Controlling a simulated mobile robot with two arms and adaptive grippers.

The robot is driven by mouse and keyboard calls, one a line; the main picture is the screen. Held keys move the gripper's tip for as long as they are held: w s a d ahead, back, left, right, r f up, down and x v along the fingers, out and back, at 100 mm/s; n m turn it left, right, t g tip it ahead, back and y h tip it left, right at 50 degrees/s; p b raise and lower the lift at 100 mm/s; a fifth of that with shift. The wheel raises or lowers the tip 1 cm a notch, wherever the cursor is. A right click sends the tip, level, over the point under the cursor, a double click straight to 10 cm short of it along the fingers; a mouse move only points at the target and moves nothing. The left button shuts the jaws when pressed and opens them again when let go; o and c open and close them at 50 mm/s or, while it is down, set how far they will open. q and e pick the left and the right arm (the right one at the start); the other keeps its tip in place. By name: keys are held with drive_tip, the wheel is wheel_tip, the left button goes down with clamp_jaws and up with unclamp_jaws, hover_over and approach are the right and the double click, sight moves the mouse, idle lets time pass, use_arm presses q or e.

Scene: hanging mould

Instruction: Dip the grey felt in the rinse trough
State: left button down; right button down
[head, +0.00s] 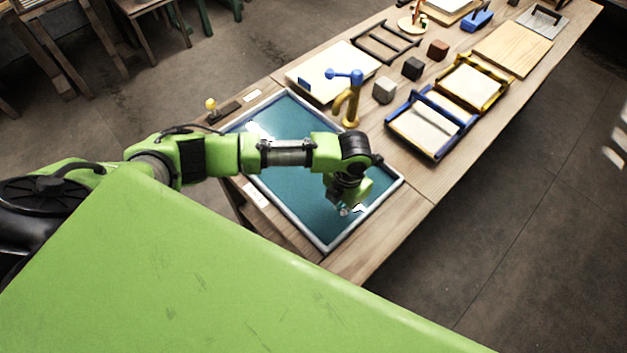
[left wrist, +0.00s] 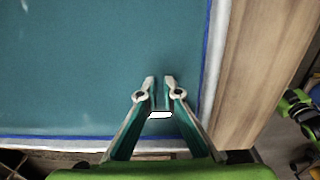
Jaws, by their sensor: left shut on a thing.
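The rinse trough (head: 365,216), a wide tray with a pale rim and teal inside, stands at the near end of the bench. My left gripper (head: 346,208) points down over the trough's near right part. In the left wrist view the fingers (left wrist: 160,80) are close together over the teal, near the trough's right rim (left wrist: 212,70). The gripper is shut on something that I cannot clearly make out. A small pale patch shows between the fingers. I cannot clearly identify the grey felt or tell whether the fingertips touch the water. My right gripper is not in view.
A brass tap with a blue handle (head: 351,100) rises at the trough's far right edge. Beyond it are a grey block (head: 384,90), a black block (head: 413,68), a brown block (head: 437,50), a blue frame (head: 455,143) and a yellow frame (head: 494,98). Bare bench lies right of the trough.

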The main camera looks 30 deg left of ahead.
use_arm(q)
drive_tip(key=shift+s+d, duration=0.2)
drive_tip(key=shift+d, duration=0.35)
drive_tip(key=shift+s+d, duration=0.2)
drive_tip(key=shift+d, duration=0.35)
drive_tip(key=shift+a, duration=0.1)
drive_tip(key=shift+w+a+p, duration=0.15)
drive_tip(key=shift+w+a, duration=0.15)
drive_tip(key=shift+a, duration=0.4)
drive_tip(key=shift+w+a+p, duration=0.15)
drive_tip(key=shift+w+a, duration=0.1)
drive_tip(key=shift+a, duration=0.45)
drive_tip(key=shift+d, duration=0.1)
drive_tip(key=shift+s+d+p, duration=0.15)
drive_tip(key=shift+s+d, duration=0.15)
drive_tip(key=shift+d, duration=0.4)
drive_tip(key=shift+s+d+p, duration=0.15)
drive_tip(key=shift+s+d, duration=0.1)
drive_tip(key=shift+d, duration=0.45)
